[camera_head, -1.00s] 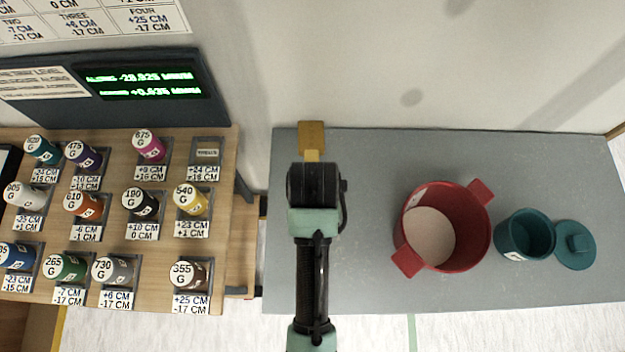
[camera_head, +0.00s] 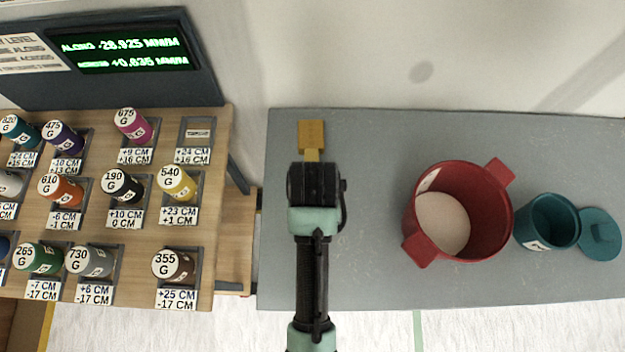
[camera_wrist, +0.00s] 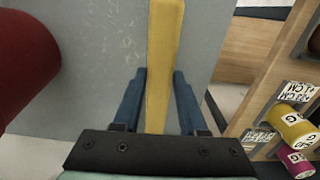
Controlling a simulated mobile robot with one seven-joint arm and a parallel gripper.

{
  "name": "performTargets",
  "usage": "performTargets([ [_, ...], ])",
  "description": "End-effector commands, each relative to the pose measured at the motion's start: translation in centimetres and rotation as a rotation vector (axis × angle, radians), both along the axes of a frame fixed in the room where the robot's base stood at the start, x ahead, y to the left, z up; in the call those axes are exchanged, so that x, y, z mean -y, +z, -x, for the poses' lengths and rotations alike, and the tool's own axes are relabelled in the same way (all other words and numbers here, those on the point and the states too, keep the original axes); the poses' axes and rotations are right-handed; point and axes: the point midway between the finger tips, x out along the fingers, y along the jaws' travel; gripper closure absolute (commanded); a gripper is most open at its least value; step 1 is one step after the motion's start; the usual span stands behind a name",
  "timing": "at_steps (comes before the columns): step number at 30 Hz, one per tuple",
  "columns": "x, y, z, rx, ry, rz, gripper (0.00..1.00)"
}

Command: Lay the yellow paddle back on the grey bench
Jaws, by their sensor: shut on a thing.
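The yellow paddle (camera_head: 311,136) sticks out past the far side of my gripper (camera_head: 313,172) in the head view, over the left end of the grey bench (camera_head: 375,200). In the wrist view the paddle's yellow handle (camera_wrist: 164,60) runs between the two blue fingers of my gripper (camera_wrist: 158,105), which is shut on it. The bench surface (camera_wrist: 105,50) lies behind the paddle. I cannot tell whether the paddle touches the bench or hangs above it. My arm hides the near part of the paddle in the head view.
A red pot (camera_head: 465,205) with cream contents, a teal cup (camera_head: 547,222) and its teal lid (camera_head: 601,233) stand on the bench's right half. Left of the bench is a wooden table (camera_head: 130,215) with several labelled cylinders and a dark display (camera_head: 130,50).

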Motion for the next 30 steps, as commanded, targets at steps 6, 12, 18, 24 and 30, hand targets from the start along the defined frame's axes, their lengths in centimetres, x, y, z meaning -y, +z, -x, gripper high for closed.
performTargets([
  [6,0.0,-3.6,0.1,-0.003,0.000,0.000,1.00],
  [12,0.0,-5.8,0.1,-0.003,0.000,0.000,1.00],
  [18,0.0,-8.2,0.2,-0.005,0.000,0.000,1.00],
  [24,0.0,-9.1,0.2,-0.006,0.000,0.000,1.00],
  [30,0.0,-9.2,0.3,-0.008,0.000,0.000,0.44],
])
